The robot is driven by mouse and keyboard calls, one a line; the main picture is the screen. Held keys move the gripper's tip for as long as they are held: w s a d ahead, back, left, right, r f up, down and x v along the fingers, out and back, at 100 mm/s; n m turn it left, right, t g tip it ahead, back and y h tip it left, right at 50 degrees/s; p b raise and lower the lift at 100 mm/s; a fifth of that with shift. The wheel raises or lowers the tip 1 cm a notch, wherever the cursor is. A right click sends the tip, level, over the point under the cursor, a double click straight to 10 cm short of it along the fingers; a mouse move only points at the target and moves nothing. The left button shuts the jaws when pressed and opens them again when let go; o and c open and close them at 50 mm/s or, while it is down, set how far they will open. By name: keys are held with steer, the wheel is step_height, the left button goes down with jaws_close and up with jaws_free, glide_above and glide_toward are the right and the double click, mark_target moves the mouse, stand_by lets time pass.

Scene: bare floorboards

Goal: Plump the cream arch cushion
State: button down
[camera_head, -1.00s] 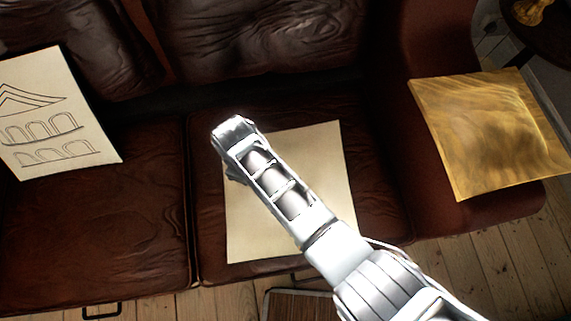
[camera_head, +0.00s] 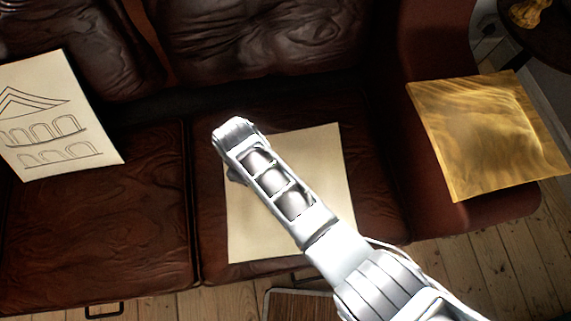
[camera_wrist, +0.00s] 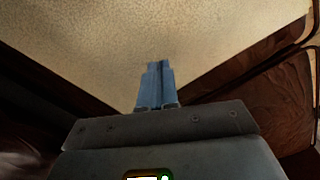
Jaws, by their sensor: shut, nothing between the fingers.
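A cream cushion with a line drawing of arches and a roof (camera_head: 50,125) lies tilted on the left of the brown leather sofa. A plain cream cushion (camera_head: 310,170) lies on the middle seat; no arches show on its visible face. My gripper (camera_wrist: 155,70) is shut and empty, its fingers together over the plain cream surface (camera_wrist: 150,30) in the wrist view. I cannot tell whether the fingertips touch it. In the head view my arm crosses this cushion from the lower right and hides its middle and upper left; the fingers are mostly hidden there.
A golden cushion (camera_head: 490,135) lies on the sofa's right arm. The sofa backrest (camera_head: 260,35) rises behind the seats. The left seat (camera_head: 90,235) is bare in front. Floorboards (camera_head: 470,260) show in front, and a dark round table (camera_head: 550,40) stands at the upper right.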

step_height(320, 180, up, 7)
steer(key=p, duration=0.6)
steer(key=shift+r, duration=0.2)
steer(key=shift+w+a, duration=0.1)
step_height(320, 180, up, 6)
steer(key=p, duration=0.5)
steer(key=shift+p, duration=0.35)
